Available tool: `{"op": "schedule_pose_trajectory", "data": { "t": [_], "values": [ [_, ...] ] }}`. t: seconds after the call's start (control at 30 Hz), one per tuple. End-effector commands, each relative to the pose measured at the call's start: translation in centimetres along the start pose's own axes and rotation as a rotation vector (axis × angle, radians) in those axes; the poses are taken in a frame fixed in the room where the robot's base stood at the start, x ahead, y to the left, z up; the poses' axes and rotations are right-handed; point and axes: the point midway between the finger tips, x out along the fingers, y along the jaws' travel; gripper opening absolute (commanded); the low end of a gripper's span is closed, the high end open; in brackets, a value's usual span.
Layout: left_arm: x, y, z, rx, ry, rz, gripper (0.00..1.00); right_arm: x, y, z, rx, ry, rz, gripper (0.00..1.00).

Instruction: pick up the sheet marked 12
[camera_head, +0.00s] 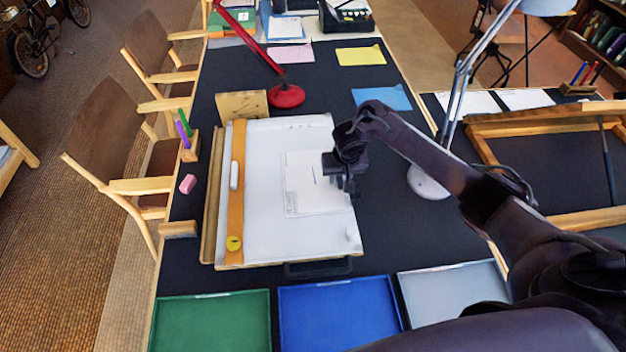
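A white sheet (302,190) lies on the white drafting board (265,220), right of the wooden straightedge. Faint marks show on it, but I cannot read a number. My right gripper (336,184) is over the sheet's right edge, pointing down. I cannot tell whether its fingers are apart or touch the paper. My arm hides part of the board's right side. My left gripper is not in view.
Green (210,322), blue (340,315) and grey (455,285) trays line the near edge. A red lamp (287,96) stands behind the board, and a grey lamp (428,182) stands to its right. A pink eraser (187,184) lies left of the board.

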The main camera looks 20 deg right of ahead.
Motion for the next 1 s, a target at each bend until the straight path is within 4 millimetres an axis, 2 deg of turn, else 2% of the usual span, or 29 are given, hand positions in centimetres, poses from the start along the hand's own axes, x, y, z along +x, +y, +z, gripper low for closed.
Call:
{"op": "schedule_pose_trajectory", "data": {
  "t": [0.87,1.0],
  "values": [
    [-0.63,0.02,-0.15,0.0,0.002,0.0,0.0,-0.07,0.0,0.0,0.0,-0.001,0.0,0.31],
    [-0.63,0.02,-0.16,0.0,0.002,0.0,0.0,-0.07,0.0,0.0,0.0,0.0,0.0,0.13]
  ]
}}
